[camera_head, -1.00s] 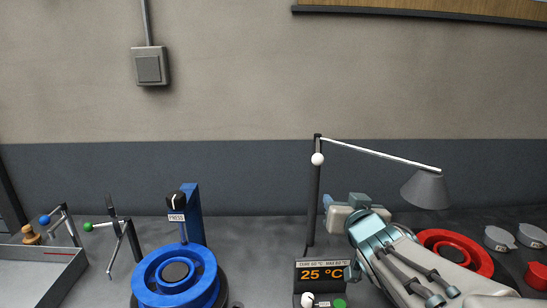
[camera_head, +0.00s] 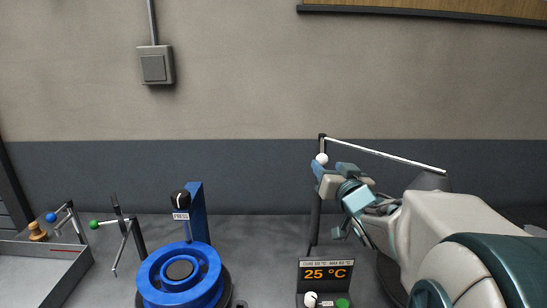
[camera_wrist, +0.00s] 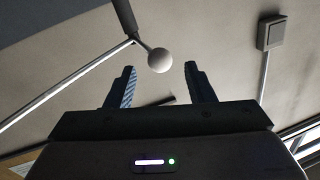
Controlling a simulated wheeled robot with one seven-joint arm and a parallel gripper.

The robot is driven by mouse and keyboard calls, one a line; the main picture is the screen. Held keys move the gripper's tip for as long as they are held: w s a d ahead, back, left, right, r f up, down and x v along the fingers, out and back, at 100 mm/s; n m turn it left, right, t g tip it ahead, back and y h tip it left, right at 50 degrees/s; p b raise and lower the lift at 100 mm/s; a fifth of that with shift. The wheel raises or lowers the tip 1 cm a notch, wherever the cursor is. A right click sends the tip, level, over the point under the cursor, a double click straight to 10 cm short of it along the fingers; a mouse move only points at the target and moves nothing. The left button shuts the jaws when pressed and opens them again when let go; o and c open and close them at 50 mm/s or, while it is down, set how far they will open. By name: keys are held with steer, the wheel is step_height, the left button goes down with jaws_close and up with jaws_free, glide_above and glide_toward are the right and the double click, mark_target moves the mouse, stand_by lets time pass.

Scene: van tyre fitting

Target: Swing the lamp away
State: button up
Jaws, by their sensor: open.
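The lamp has a dark upright post (camera_head: 316,215), a thin pale arm (camera_head: 385,154) reaching right, and a grey cone shade (camera_head: 430,182), now mostly hidden behind my arm. A white ball knob (camera_head: 322,158) sits near the top of the post. My gripper (camera_head: 319,168) is just below and beside this knob. In the wrist view the white knob (camera_wrist: 159,60) shows beyond and between the two blue-padded fingers of my gripper (camera_wrist: 160,72). The fingers are apart and nothing is held. Whether the knob lies within their reach I cannot tell.
A control box (camera_head: 326,276) reading 25 °C stands below the lamp post. A blue wheel fixture (camera_head: 180,275) with a press column is left of it. Hooked stands and a grey tray (camera_head: 75,262) are further left. The wall behind is bare beside the switch (camera_head: 155,66).

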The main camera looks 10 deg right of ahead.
mark_target(325, 162)
steer(key=shift+w+p, duration=0.3)
steer(key=shift+w, duration=2.4)
